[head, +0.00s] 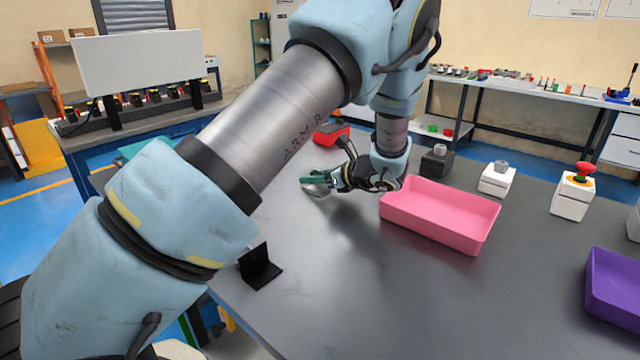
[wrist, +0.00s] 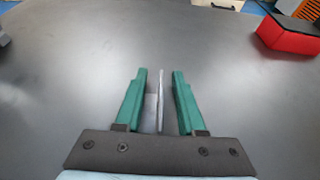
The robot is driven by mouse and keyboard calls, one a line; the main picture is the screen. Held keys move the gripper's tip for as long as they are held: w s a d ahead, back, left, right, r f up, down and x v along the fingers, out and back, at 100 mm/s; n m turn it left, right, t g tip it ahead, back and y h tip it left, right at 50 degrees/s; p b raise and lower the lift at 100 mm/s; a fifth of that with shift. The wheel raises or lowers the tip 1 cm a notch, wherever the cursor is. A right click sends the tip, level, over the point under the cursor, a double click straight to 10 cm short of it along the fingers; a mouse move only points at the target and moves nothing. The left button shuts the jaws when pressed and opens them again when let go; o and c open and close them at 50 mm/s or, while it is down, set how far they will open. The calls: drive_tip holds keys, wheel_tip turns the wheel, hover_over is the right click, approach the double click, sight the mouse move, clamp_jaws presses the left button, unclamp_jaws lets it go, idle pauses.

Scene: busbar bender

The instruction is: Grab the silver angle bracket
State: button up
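The silver angle bracket (wrist: 160,105) stands on the dark table between the two green fingers of my gripper (wrist: 159,84) in the wrist view. One plate of it is seen edge-on, and a paler plate reaches toward the left finger. A gap shows between the upright plate and the right finger; I cannot tell whether the left finger touches the bracket. My gripper is open around it. In the head view, my gripper (head: 316,181) is low over the table, left of the pink tray, with a bit of the bracket (head: 317,190) showing below the fingers.
A black angle bracket (head: 259,270) stands near the table's left edge. A pink tray (head: 440,228) is right of my gripper, and a purple tray (head: 612,315) is at the far right. A red box (head: 330,135) and button boxes (head: 572,197) stand farther back. The front middle table is clear.

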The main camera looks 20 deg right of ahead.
clamp_jaws()
idle(1.4)
